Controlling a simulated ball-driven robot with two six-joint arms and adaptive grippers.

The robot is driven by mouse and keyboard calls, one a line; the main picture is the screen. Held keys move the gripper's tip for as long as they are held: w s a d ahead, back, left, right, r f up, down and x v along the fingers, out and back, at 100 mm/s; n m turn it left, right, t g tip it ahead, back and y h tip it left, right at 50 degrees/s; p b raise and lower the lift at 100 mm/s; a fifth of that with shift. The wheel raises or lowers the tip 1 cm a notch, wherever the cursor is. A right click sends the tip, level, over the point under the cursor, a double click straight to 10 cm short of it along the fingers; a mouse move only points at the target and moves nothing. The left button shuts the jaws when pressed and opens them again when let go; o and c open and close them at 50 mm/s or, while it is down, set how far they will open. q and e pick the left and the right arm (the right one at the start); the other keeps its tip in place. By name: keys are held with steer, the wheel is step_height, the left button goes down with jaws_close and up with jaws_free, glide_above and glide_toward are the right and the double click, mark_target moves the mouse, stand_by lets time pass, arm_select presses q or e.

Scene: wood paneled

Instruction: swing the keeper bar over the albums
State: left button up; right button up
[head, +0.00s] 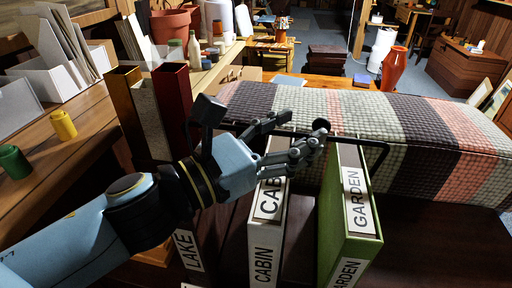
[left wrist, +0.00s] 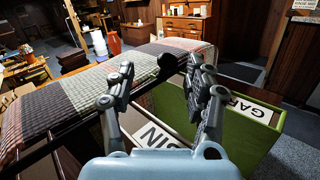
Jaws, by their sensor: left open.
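The keeper bar (head: 376,144) is a thin black rod behind and above the albums, with a bent right end and a round black knob (head: 320,125). Three albums stand upright: dark LAKE (head: 188,250), white CABIN (head: 264,240) and green GARDEN (head: 350,215). My left gripper (head: 304,138) is open above the CABIN and GARDEN albums, its fingertips close to the knob. In the left wrist view the knob (left wrist: 167,62) appears between the two spread fingers (left wrist: 160,78); contact cannot be told. The gripper hides part of the bar and the CABIN album. My right gripper is out of view.
A striped padded bench (head: 420,130) lies just behind the albums. Tall brown, grey and red boxes (head: 172,105) stand left of my arm. A wooden shelf (head: 70,145) with yellow and green pots is at the left. The dark surface right of GARDEN is clear.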

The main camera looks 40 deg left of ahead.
arm_select(q)
steer(key=v, duration=0.6)
steer(key=shift+s, duration=0.2)
